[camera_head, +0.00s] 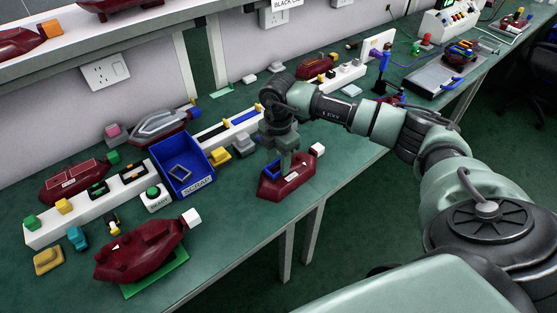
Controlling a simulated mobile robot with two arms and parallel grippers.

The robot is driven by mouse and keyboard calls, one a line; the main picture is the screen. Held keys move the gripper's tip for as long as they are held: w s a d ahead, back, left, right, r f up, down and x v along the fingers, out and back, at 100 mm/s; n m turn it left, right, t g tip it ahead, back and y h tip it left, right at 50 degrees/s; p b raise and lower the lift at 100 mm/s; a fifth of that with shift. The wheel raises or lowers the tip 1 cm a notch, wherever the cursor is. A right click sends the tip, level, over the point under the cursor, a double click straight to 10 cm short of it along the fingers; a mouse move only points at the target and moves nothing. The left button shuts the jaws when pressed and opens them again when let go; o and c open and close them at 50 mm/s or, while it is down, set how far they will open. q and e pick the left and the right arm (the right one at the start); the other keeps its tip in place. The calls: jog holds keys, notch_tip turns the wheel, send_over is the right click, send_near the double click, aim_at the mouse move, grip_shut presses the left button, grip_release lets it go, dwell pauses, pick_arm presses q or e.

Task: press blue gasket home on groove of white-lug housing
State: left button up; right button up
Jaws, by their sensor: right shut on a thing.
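A dark red housing (285,184) with a white lug (317,149) at its right end sits near the front edge of the green bench. A blue gasket (300,159) shows at the top of this housing, partly covered by my right gripper. My right gripper (286,167) points down over the housing and is shut on the blue gasket. The groove is hidden, so I cannot tell how the gasket sits in it. A second dark red housing (138,250) with a white lug (191,217) lies on a green mat at the front left. My left gripper is not in view.
A blue scrap bin (187,188) stands left of my right gripper, with a green-button box (154,198) beside it. A long white rack (98,203) holds small parts. More red housings stand behind.

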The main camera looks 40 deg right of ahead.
jog(key=shift+f+b, duration=0.4)
jog(key=shift+f, duration=0.3)
jog(key=o, duration=1.3)
jog(key=shift+o, duration=0.2)
notch_tip(320, 180, up, 8)
jog(key=shift+b, duration=0.35)
jog(key=shift+f, duration=0.1)
